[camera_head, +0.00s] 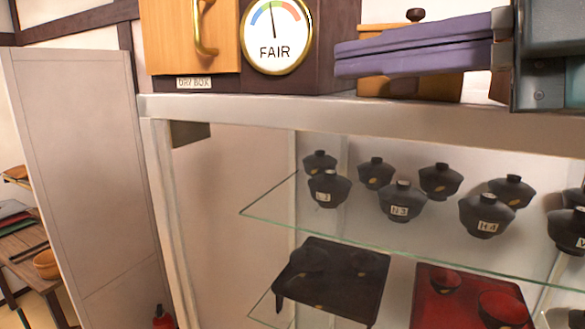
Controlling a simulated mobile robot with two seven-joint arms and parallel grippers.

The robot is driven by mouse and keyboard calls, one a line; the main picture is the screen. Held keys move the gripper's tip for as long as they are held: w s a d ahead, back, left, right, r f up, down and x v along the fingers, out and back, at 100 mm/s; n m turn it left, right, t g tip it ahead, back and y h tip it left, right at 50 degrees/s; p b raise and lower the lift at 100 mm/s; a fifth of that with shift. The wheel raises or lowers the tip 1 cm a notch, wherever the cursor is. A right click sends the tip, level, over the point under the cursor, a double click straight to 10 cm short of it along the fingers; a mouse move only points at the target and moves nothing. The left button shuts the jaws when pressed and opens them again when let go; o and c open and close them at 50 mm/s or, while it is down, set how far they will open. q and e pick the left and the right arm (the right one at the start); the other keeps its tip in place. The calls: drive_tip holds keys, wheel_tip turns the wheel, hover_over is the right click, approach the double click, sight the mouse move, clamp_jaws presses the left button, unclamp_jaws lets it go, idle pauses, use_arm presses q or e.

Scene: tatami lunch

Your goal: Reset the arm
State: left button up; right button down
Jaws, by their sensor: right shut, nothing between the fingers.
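My right gripper (341,60) reaches in from the upper right of the head view. Its two long purple fingers lie together and point left, with nothing between them. They are in front of a wooden box with a dark knob (415,15) on top of the cabinet, hiding much of it. The dark grey-green part at the top right corner is my own right arm. My left gripper and left arm do not show.
A glass-shelved cabinet (240,106) holds several lidded black bowls (327,187), a black tray (330,307) and a red tray (425,290). A dry box (160,35) with a "FAIR" dial (275,35) stands on top. A pale panel (90,150) stands left.

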drive_tip(key=s+a+f+m+h, duration=0.2)
drive_tip(key=s+a+f+m, duration=0.3)
drive_tip(key=a+f+m, duration=0.3)
drive_tip(key=s+d+f+m+g+h, duration=0.2)
drive_tip(key=s+d+f+m+h, duration=0.3)
drive_tip(key=d+f, duration=0.5)
drive_tip(key=s+d+f+m+g+h+p, duration=0.1)
drive_tip(key=s+d+f+m+g+h, duration=0.2)
drive_tip(key=s+d+f+m+h, duration=0.3)
drive_tip(key=s+d+f+m, duration=0.3)
drive_tip(key=s+d+m, duration=0.1)
drive_tip(key=m, duration=0.2)
drive_tip(key=shift+s+d+f+m+g+h, duration=0.15)
drive_tip(key=shift+d+f+m+g+h, duration=0.15)
drive_tip(key=shift+d+f, duration=0.1)
